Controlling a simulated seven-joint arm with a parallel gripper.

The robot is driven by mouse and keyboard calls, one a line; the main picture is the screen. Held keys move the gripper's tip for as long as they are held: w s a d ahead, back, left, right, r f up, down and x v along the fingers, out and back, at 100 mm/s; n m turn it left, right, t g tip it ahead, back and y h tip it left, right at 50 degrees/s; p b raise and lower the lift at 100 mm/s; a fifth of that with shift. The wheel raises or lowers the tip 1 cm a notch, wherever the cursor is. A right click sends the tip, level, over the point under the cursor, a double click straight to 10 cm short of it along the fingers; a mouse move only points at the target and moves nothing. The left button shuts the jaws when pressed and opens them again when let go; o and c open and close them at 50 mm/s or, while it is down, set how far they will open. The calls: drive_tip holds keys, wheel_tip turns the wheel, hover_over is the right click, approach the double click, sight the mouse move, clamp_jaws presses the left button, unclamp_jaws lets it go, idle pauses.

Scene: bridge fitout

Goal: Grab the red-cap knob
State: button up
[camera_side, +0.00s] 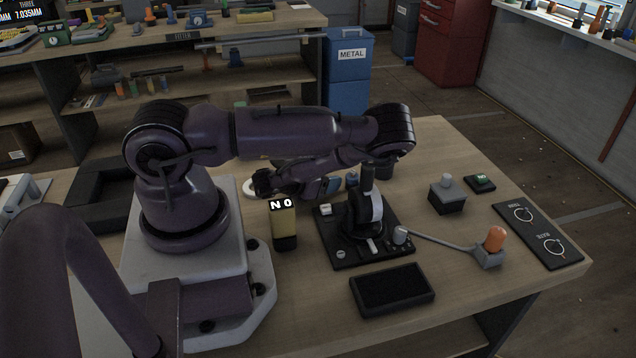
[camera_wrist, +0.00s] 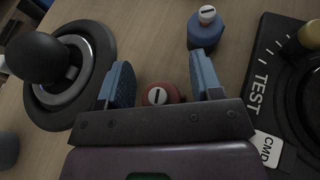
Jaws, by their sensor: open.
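The red-cap knob (camera_wrist: 160,94) shows in the wrist view, red with a white disc and a dark bar on top. It lies between the two blue fingers of my gripper (camera_wrist: 161,62), close to the gripper body, which hides its lower part. The fingers are open, with a gap between the knob and each finger. In the side view my gripper (camera_side: 342,183) is low over the table behind the black lever unit. I cannot make out the red-cap knob there.
A blue knob with a white top (camera_wrist: 205,28) stands beyond the right finger. A black ball-topped stick (camera_wrist: 45,62) is at left, and a dark dial plate marked TEST (camera_wrist: 262,88) at right. In the side view, the black lever unit (camera_side: 330,245) stands in front of my gripper.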

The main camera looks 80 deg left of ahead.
drive_tip(key=c, duration=0.9)
drive_tip(key=shift+c, duration=0.2)
